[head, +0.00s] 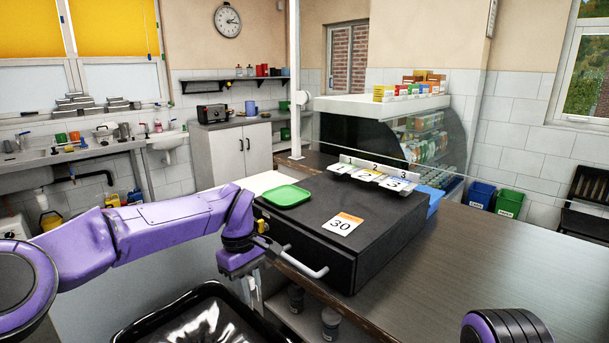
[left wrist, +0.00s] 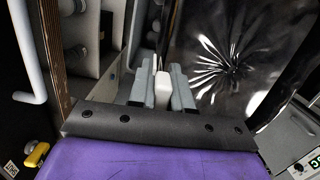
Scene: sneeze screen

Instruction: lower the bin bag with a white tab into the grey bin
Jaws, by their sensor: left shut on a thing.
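My left gripper (head: 254,298) points down at the front edge of the counter, beside the black bin bag (head: 208,322). In the left wrist view, its two grey fingers (left wrist: 162,76) are shut on a white tab (left wrist: 162,92). The glossy black bag (left wrist: 232,62) spreads out right of the fingers there, with creases fanning from one spot. In the head view, the bag shows at the bottom edge, cut off by the frame. I cannot make out the grey bin's walls for certain. My right gripper is not in view.
A black case (head: 345,215) with a "30" card and a green tray (head: 286,196) stands on the counter (head: 465,265) near my left gripper. Its light handle (head: 305,268) juts toward the gripper. Jars (head: 331,322) stand on the shelf below. Blue (head: 481,194) and green (head: 509,203) bins stand far right.

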